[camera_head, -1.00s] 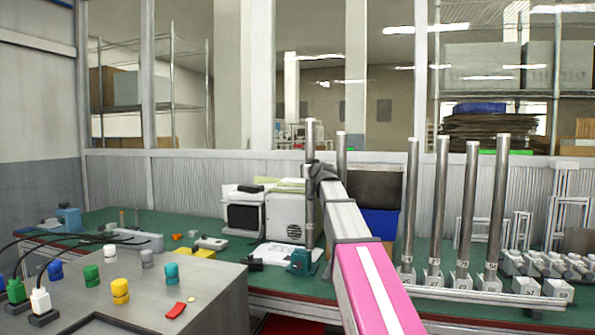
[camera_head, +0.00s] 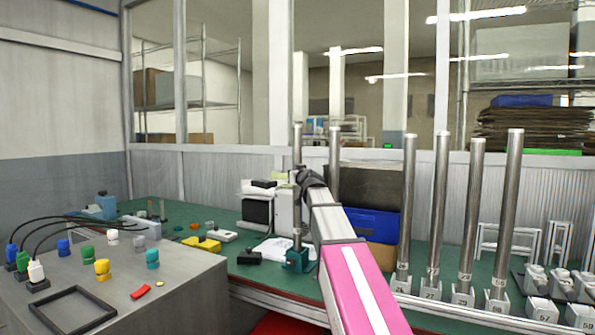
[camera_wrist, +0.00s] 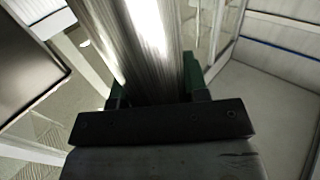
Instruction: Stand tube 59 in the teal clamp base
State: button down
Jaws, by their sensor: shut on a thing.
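My gripper (camera_head: 302,177) is shut around an upright silvery metal tube (camera_head: 297,150). The wrist view shows the same tube (camera_wrist: 145,45) close up between the green jaw pads (camera_wrist: 195,78). The tube's lower end is at the teal clamp base (camera_head: 298,260) on the green bench, and the two line up in the head view. I cannot tell whether the tube is inside the base or just in front of or above it. The tube has a small label low down, too small to read.
Another tube (camera_head: 334,150) stands just right of the held one, its lower part hidden by my arm. Several tall tubes stand in numbered blocks (camera_head: 463,296) at the right. A black box (camera_head: 250,257) lies left of the base. A grey console (camera_head: 185,282) fills the front left.

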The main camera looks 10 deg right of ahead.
jog(key=shift+f, duration=1.65)
dwell(0.9)
jog(key=c, duration=0.9)
grip_release()
jog(key=shift+s, duration=0.15)
jog(key=s+d, duration=0.2)
jog(key=s, duration=0.8)
jog(key=shift+s, duration=0.3)
jog(key=shift+a, duration=0.15)
